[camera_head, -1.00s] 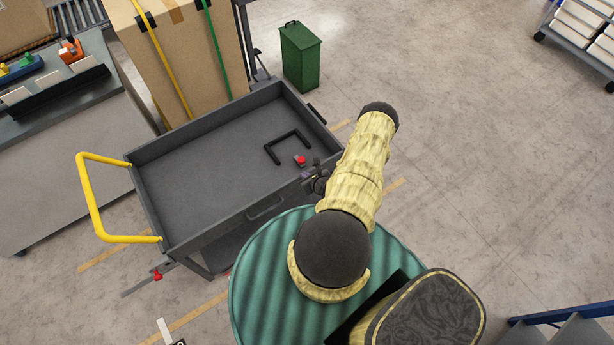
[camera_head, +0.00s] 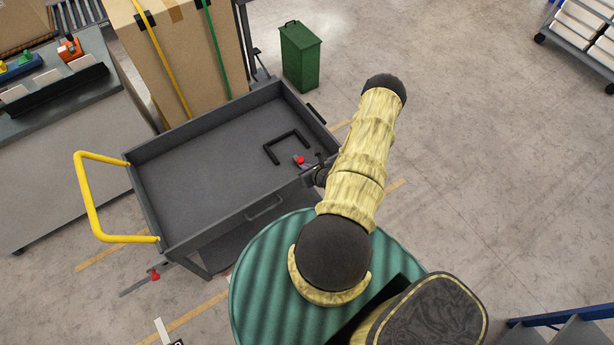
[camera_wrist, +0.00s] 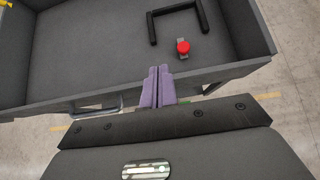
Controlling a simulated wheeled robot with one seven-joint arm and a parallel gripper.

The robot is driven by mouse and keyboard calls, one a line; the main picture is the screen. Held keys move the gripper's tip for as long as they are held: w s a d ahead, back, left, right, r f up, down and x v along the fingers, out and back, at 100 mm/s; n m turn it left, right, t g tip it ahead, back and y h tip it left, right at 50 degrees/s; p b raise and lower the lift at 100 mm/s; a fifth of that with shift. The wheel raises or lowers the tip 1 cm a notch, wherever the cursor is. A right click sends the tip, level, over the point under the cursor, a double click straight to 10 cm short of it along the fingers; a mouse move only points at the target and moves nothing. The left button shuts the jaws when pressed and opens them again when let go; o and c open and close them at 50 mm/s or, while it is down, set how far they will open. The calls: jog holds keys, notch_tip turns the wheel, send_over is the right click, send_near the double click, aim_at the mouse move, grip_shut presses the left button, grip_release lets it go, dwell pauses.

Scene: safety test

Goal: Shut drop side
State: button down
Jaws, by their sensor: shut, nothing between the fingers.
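The grey cart (camera_head: 205,166) has a near side panel (camera_head: 236,220) with a bar handle (camera_head: 265,208). The panel looks raised and lines up with the end walls; I cannot tell whether it is fast. A red knob (camera_head: 300,160) on a small grey plate is near its right end; it also shows in the wrist view (camera_wrist: 183,47). My gripper (camera_head: 309,166) is at the panel's right part, partly hidden by my arm. In the wrist view its purple fingers (camera_wrist: 158,75) are together and empty, over the panel's top edge, left of and short of the knob.
A black U-shaped bar (camera_head: 287,143) lies in the tray. A yellow push handle (camera_head: 92,205) is at the cart's left end, with another red knob (camera_head: 155,275) near the front left corner. A tall carton (camera_head: 175,60) and green bin (camera_head: 300,58) stand behind.

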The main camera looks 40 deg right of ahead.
jog(key=shift+w+a+r, duration=0.1)
jog(key=shift+w+r, duration=0.05)
jog(key=shift+r, duration=0.35)
jog(key=shift+w+a+r, duration=0.1)
jog(key=shift+r, duration=0.35)
jog(key=shift+s+d, duration=0.1)
jog(key=shift+d, duration=0.05)
